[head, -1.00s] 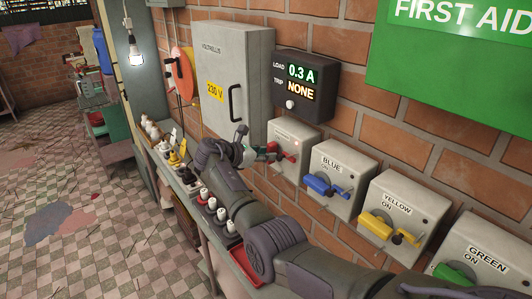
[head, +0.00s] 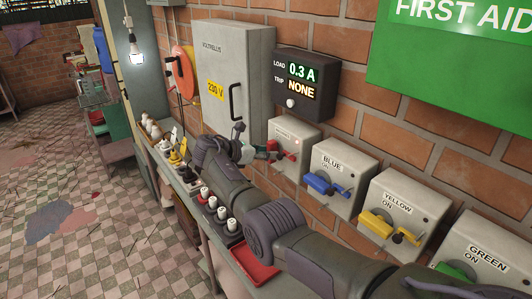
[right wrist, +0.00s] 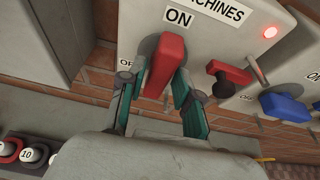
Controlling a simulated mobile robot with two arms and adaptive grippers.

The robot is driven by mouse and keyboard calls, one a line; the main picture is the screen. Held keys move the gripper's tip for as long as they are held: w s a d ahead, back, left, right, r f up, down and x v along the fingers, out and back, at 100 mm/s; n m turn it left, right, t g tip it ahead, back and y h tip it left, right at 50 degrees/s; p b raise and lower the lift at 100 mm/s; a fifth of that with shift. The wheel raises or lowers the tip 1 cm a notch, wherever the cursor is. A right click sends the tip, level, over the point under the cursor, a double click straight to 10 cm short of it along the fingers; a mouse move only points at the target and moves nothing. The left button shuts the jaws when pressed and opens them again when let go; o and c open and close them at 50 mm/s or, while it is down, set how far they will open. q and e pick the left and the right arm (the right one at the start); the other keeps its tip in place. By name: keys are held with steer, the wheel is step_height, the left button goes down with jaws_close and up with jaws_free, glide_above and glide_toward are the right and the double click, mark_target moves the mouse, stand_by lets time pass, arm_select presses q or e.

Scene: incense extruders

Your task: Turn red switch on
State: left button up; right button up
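The red switch is a grey wall box (head: 300,133) with a red handle (right wrist: 165,65), first in the row. In the right wrist view the handle stands nearly upright below the word ON, slightly tilted. An OFF label is partly hidden at its left. A small red lamp (right wrist: 269,32) glows on the box, and a second red lever (right wrist: 231,72) sits on a dark knob. My right gripper (right wrist: 161,88) has a finger on each side of the handle, seemingly touching it; it also shows in the head view (head: 262,153). My left gripper is not in view.
Blue (head: 335,178), yellow (head: 402,213) and green (head: 475,255) switch boxes continue to the right. A meter (head: 306,84) reads 0.3 A and NONE. A grey cabinet (head: 232,75) stands left of it. A shelf below holds several plugs and a red tray (head: 253,265).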

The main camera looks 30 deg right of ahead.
steer(key=shift+o, duration=0.7)
steer(key=v, duration=1.2)
steer(key=shift+f, duration=0.15)
